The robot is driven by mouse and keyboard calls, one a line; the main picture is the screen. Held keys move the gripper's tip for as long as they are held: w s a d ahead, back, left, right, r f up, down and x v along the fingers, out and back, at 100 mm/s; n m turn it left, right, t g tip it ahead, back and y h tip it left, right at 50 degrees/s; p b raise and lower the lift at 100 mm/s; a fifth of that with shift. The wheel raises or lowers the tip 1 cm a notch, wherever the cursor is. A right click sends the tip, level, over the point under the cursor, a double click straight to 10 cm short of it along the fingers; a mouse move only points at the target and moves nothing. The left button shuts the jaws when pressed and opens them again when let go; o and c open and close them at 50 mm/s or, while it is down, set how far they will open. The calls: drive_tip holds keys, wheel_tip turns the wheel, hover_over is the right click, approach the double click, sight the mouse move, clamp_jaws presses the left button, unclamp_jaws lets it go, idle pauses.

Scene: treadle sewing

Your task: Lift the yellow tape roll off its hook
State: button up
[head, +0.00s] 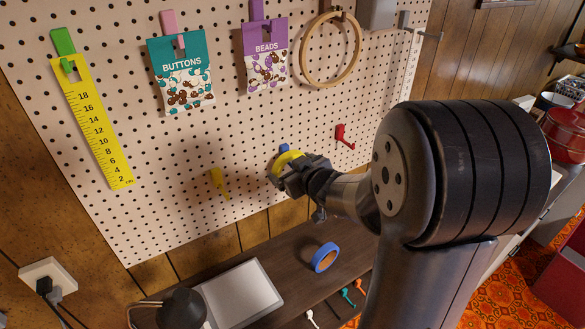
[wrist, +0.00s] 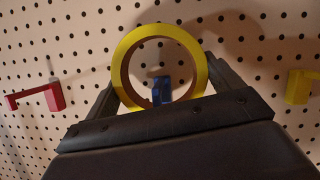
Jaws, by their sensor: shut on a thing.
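The yellow tape roll (wrist: 201,57) is an upright ring in front of the pegboard, with a brown inner core. My gripper (head: 290,174) is shut on it, one finger on each side of its outer rim in the wrist view. A blue hook (wrist: 161,90) shows through the roll's hole, near its lower edge in that view. Whether the roll touches the hook is unclear. In the head view the roll (head: 286,160) is partly hidden by my gripper, with the top of the blue hook (head: 284,148) just above it.
On the pegboard (head: 240,130), a red hook (head: 344,136) is to the right and an empty yellow hook (head: 218,182) to the left. Button and bead packets, a ruler and a hoop (head: 331,49) hang above. A blue tape roll (head: 325,257) and a lamp are on the tabletop below.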

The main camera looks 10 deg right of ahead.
drive_tip(key=shift+s+d, duration=0.1)
drive_tip(key=s+d+p, duration=0.2)
drive_tip(key=s+d, duration=0.1)
drive_tip(key=s, duration=0.6)
drive_tip(key=shift+s, duration=0.15)
idle(1.3)
